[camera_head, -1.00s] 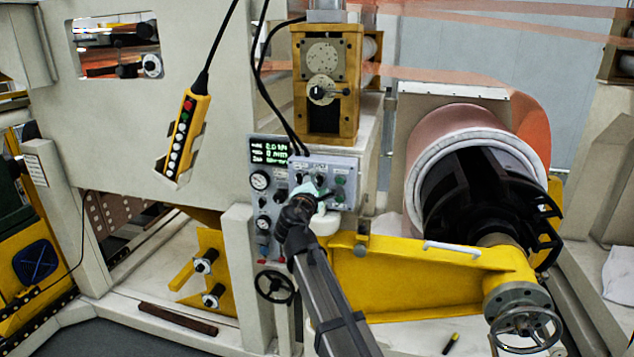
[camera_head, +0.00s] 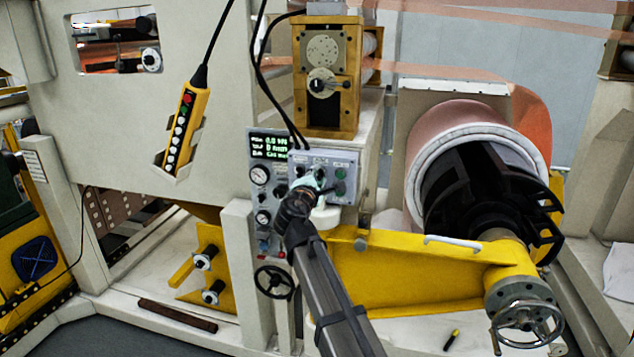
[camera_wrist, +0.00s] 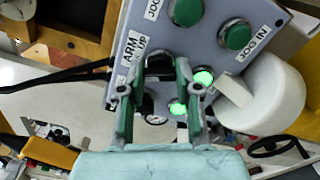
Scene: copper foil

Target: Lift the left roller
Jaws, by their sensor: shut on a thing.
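My gripper (camera_head: 307,184) is at the grey control box (camera_head: 343,173) on the machine's front. In the wrist view my gripper (camera_wrist: 159,66) has its fingers on either side of a dark knob (camera_wrist: 160,63), next to a label reading ARM UP (camera_wrist: 130,50). The fingers are shut on this knob, partly hiding it. A large copper foil roll (camera_head: 455,122) sits on a black core (camera_head: 475,190) at the right, above a yellow arm (camera_head: 410,280). I cannot tell which part is the left roller.
Green buttons (camera_wrist: 188,12) and lit green lamps (camera_wrist: 204,77) are close to the fingers. A yellow pendant (camera_head: 184,130) hangs at the left.

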